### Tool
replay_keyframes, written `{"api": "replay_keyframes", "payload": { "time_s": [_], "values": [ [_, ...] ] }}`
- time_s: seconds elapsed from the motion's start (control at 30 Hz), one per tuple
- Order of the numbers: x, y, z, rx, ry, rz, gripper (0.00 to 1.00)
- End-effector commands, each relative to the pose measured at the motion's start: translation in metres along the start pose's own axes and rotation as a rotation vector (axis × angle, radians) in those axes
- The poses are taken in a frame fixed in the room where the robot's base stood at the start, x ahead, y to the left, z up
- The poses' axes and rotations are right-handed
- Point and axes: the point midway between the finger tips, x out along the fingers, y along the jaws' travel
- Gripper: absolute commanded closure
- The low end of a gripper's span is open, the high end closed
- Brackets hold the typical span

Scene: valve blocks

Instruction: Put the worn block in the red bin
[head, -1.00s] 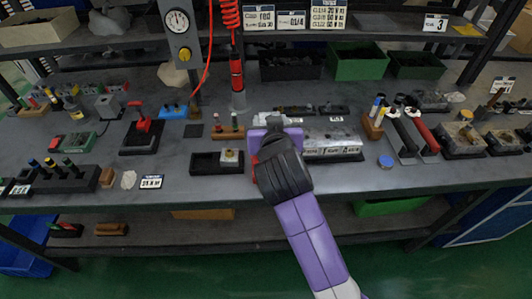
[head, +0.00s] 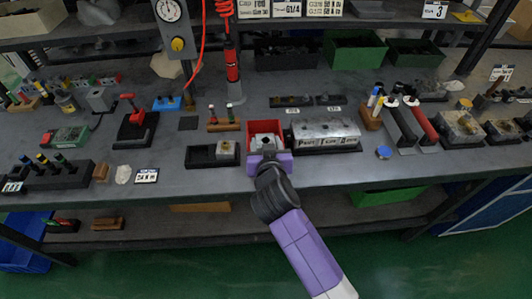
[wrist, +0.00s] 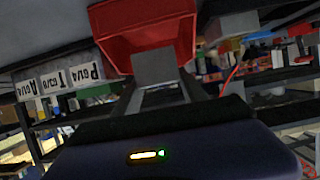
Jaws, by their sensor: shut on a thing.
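The red bin (head: 251,128) stands on the bench just left of a grey metal cylinder housing; it also shows in the wrist view (wrist: 140,42). My gripper (head: 266,143) is at the bin's front side, with its fingers over the bin opening. In the wrist view my gripper (wrist: 160,90) is shut on a plain grey block (wrist: 154,66), seen against the red bin. The fingers and wrist hide part of the bin in the head view. I cannot tell how far the block is above the bin floor, nor see wear on it.
A black tray (head: 200,155) with a small metal block (head: 225,147) stands close left of the bin. The labelled cylinder housing (head: 325,132) is close right. A wooden stand with pegs (head: 225,124) is behind left.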

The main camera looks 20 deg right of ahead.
Motion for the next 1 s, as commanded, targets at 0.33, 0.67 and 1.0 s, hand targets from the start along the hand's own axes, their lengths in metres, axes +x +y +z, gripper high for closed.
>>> {"api": "replay_keyframes", "payload": {
  "time_s": [0.33, 0.67, 1.0],
  "values": [
    [0.015, 0.0, 0.037, -0.001, 0.001, -0.001, 1.0],
    [0.017, 0.0, 0.04, 0.002, 0.003, -0.002, 1.0],
    [0.018, 0.0, 0.043, 0.001, 0.0, -0.001, 0.41]
  ]
}}
